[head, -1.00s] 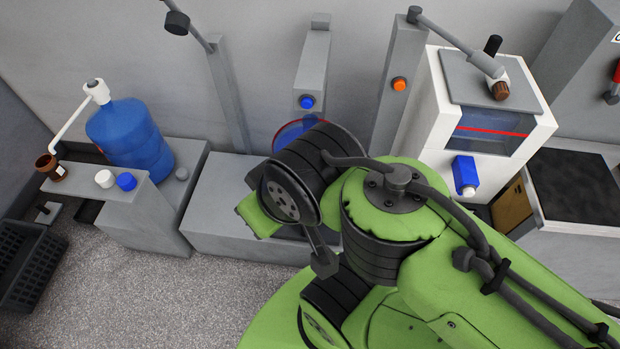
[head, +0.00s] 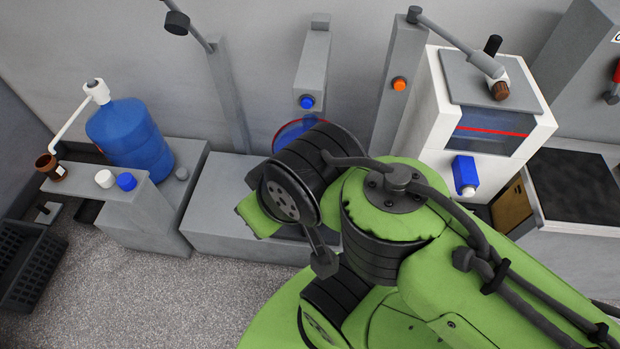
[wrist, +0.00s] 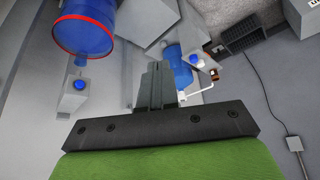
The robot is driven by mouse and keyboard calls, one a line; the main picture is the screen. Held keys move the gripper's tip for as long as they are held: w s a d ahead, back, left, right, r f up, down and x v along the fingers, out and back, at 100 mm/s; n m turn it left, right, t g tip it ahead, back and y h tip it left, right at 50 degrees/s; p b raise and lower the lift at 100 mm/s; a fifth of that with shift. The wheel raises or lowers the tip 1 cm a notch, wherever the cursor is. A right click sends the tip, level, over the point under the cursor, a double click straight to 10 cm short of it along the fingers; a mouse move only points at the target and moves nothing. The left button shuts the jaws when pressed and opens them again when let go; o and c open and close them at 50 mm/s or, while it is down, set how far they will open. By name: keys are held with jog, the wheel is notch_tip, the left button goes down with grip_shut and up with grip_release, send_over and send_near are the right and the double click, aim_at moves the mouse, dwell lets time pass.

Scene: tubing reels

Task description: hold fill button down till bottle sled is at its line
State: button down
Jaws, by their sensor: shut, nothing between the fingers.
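My gripper (wrist: 158,85) is shut and empty in the wrist view; its fingertips touch nothing that I can see. A blue button (head: 307,102) sits on the front of a grey post (head: 313,65) in the head view. Below it is a blue vessel with a red ring (head: 297,128), partly hidden by my arm. In the wrist view the red-ringed blue vessel (wrist: 84,35) is at upper left, with a blue button (wrist: 79,84) below it, left of my fingers. I cannot tell which button is the fill button, nor pick out the bottle sled or its line.
A large blue bottle with a white pump (head: 130,138) stands at left, near white and blue caps (head: 116,180) and a brown jar (head: 49,167). A white cabinet with a red line (head: 487,125) and an orange button (head: 399,84) are at right. A dark crate (head: 28,266) is at lower left.

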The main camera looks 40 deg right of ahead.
aim_at(307, 103)
dwell(0.3)
jog(key=w+d+f+t+y+b, duration=0.25)
jog(key=w+f+b, duration=0.75)
jog(key=w+f, duration=0.5)
jog(key=d+f+m+t+h+b, duration=0.1)
jog(key=d+m+t+h+b, duration=0.3)
jog(key=d, duration=1.5)
jog(key=m+t+b, duration=0.3)
jog(key=m+t, duration=0.1)
jog(key=shift+w+d+f+m+b, duration=0.2)
jog(key=shift+w+d+m+b, duration=0.1)
jog(key=shift+d+m, duration=0.1)
jog(key=shift+r+h+p, duration=0.1)
jog(key=shift+h+p, duration=0.15)
jog(key=shift+p, duration=0.05)
jog(key=w+d+p, duration=0.5)
jog(key=d+p, duration=0.1)
jog(key=p, duration=0.2)
jog(key=shift+w+d, duration=0.2)
jog(key=shift+d, duration=0.2)
